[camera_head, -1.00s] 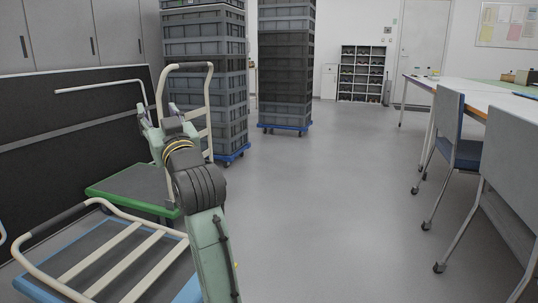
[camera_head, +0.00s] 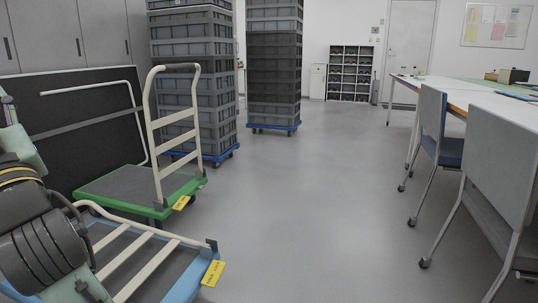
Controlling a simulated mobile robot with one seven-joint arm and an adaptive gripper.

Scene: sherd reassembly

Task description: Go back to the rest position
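My arm shows at the left edge of the head view, folded close in front of the camera. Its black ringed joint and pale green links cover part of the blue trolley. My gripper is not visible in this view. No sherds can be made out from here.
A blue trolley (camera_head: 205,277) and a green trolley (camera_head: 133,190) stand at left. Grey crates stand stacked on blue dollies (camera_head: 193,90), (camera_head: 274,65). Chairs (camera_head: 433,130), (camera_head: 490,165) line a table (camera_head: 460,90) at right. The middle floor (camera_head: 300,200) is clear.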

